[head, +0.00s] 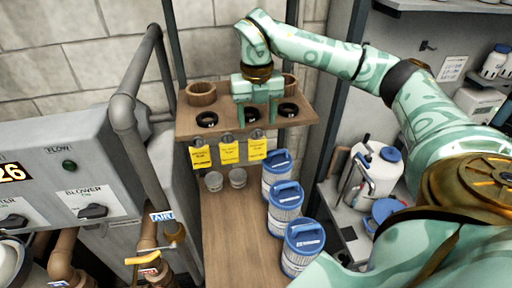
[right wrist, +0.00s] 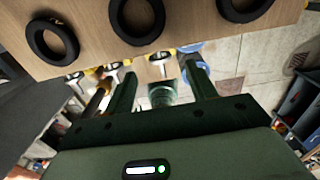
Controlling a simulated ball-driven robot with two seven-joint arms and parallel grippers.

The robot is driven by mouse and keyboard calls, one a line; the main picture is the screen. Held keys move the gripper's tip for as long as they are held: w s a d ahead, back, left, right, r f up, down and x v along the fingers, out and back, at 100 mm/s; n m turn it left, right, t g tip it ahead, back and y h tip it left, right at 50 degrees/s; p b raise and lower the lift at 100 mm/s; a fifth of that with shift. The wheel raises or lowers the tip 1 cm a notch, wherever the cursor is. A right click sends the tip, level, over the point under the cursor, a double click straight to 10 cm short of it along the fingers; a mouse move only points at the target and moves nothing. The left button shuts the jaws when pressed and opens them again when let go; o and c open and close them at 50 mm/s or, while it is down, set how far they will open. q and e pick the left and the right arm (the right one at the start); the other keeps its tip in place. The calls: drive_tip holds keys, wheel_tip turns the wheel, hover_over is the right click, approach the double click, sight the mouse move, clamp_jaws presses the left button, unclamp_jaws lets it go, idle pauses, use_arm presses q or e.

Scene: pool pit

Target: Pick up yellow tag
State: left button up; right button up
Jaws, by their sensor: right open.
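Three yellow tags hang in a row from the front edge of a wooden shelf in the head view: a left tag (head: 200,157), a middle tag (head: 229,153) and a right tag (head: 257,150). Each hangs below a small round metal peg. My right gripper (head: 257,124) points down at the shelf front, just above the right tag, with its fingers apart and nothing visible between them. In the right wrist view the open fingers (right wrist: 160,78) reach toward the shelf edge and the metal pegs; the tags' faces are not clear there. My left gripper is not in view.
Below are two small grey cups (head: 238,177) and blue-lidded filter canisters (head: 286,200) on a wooden counter (head: 232,240). A grey pipe (head: 125,110) stands left.

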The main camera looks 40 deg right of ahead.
sight(257, 140)
drive_tip(key=f, duration=0.3)
drive_tip(key=shift+w+f, duration=0.4)
drive_tip(key=f, duration=0.2)
drive_tip(key=s+f, duration=0.1)
drive_tip(key=f, duration=0.1)
drive_tip(key=shift+f+p, duration=0.15)
drive_tip(key=shift+p, duration=0.25)
drive_tip(key=shift+w+d+f, duration=0.1)
drive_tip(key=shift+w+f, duration=0.1)
drive_tip(key=shift+f, duration=0.25)
drive_tip(key=c, duration=0.7)
